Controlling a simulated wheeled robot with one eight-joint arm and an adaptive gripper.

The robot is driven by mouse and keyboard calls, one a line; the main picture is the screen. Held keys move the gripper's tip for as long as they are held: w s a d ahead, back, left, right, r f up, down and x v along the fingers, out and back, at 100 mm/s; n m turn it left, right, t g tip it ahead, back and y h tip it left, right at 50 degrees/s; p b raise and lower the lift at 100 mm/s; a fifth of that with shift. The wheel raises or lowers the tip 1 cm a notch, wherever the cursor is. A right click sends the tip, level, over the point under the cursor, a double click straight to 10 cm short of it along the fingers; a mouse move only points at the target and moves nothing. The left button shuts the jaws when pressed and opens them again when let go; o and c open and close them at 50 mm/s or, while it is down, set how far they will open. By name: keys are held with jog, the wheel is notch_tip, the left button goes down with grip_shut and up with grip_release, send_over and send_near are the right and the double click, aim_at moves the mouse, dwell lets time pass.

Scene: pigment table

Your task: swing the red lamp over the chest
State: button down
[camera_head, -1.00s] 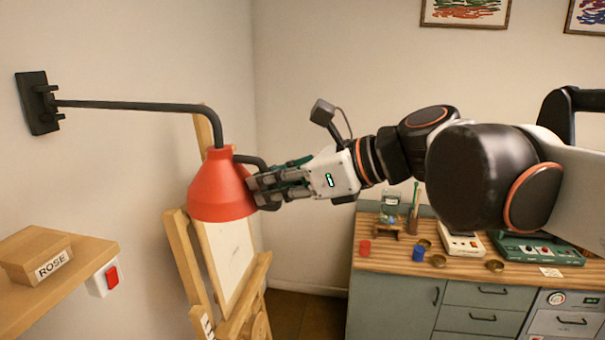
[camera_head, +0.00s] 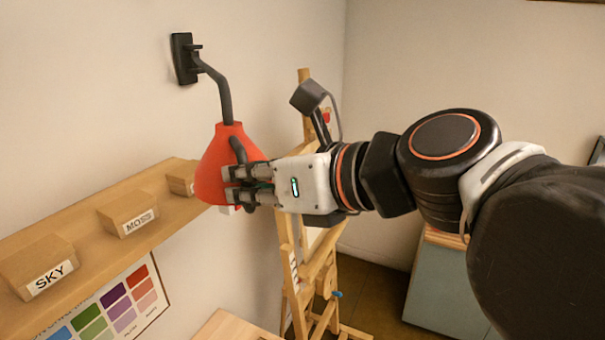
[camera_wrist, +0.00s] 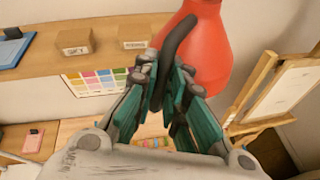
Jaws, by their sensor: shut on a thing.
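The red lamp (camera_head: 216,160) hangs from a dark bent arm (camera_head: 222,95) on a black wall bracket (camera_head: 184,58). It also shows at the top of the wrist view (camera_wrist: 207,40). My gripper (camera_head: 236,186) is at the shade's right side, shut on the dark handle that curves out from it. In the wrist view my fingers (camera_wrist: 165,88) close around this handle (camera_wrist: 176,45). The shade hangs near the shelf's far end. A light wooden top (camera_head: 235,328) shows low in the head view; I cannot tell whether it is the chest's.
A wall shelf (camera_head: 160,222) on the left bears boxes labelled SKY (camera_head: 40,267) and MOSS (camera_head: 127,212), and another box (camera_head: 182,178) beside the lamp. A colour chart (camera_head: 115,305) hangs below. A wooden easel (camera_head: 318,270) stands behind my gripper. A grey-blue cabinet (camera_head: 440,285) is at right.

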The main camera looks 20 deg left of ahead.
jog(key=shift+s+a+f, duration=0.25)
jog(key=shift+s+a, duration=0.15)
jog(key=shift+s, duration=0.05)
jog(key=c, duration=1.7)
grip_release()
jog(key=shift+o, duration=0.2)
jog(key=shift+w+d, duration=0.1)
jog(key=shift+d, duration=0.05)
jog(key=shift+d+r, duration=0.1)
jog(key=shift+d, duration=0.15)
jog(key=v, duration=1.1)
jog(key=shift+r, duration=0.25)
